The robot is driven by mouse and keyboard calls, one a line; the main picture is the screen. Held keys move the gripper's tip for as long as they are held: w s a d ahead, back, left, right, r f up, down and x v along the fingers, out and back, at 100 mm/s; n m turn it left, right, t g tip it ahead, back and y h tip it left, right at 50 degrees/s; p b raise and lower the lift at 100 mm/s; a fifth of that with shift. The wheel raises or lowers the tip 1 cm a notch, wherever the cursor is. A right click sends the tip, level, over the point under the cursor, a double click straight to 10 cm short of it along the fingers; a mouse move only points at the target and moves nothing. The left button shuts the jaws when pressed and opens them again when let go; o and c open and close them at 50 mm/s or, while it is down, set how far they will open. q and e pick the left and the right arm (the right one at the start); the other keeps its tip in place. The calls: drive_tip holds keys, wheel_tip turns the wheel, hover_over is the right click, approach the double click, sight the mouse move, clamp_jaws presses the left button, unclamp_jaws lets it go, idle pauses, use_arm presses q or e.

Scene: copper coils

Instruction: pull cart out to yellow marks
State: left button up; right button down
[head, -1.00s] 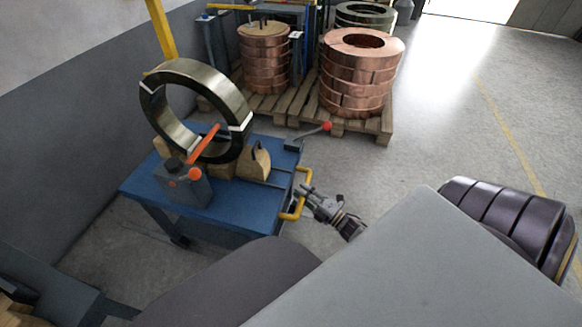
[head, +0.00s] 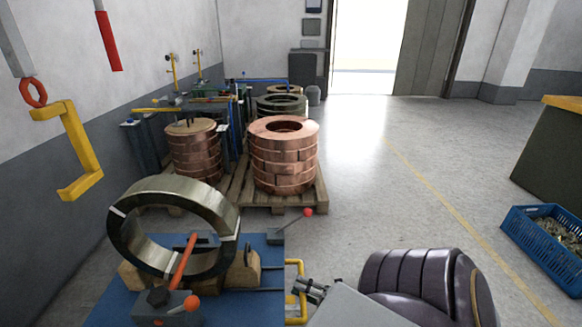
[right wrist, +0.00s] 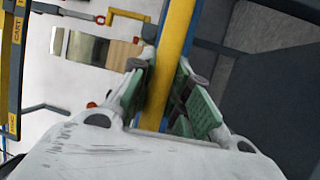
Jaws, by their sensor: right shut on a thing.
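The cart (head: 262,252) has a blue top and stands at the lower left of the head view. A large steel ring coil (head: 125,235) stands upright on it between wooden blocks, with an orange-red lever (head: 183,260) in front. The cart's yellow handle (head: 300,268) is on its right side. My right gripper (head: 305,290) is at this handle. In the right wrist view my right gripper (right wrist: 166,75) is shut on the yellow bar (right wrist: 176,40), which runs between its green pads. My left gripper is not in view. I cannot make out yellow marks for the cart.
Copper coils (head: 283,160) stand on a wooden pallet (head: 312,202) behind the cart. A yellow hook (head: 75,150) hangs at the left. A yellow line (head: 440,187) crosses open floor at the right, near a blue crate (head: 527,257).

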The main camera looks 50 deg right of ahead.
drive_tip(key=shift+s+d+f, duration=0.1)
drive_tip(key=shift+s+d, duration=0.1)
drive_tip(key=shift+s, duration=0.05)
drive_tip(key=c, duration=1.4)
unclamp_jaws()
drive_tip(key=shift+s, duration=0.1)
drive_tip(key=shift+o, duration=0.4)
drive_tip(key=v, duration=1.2)
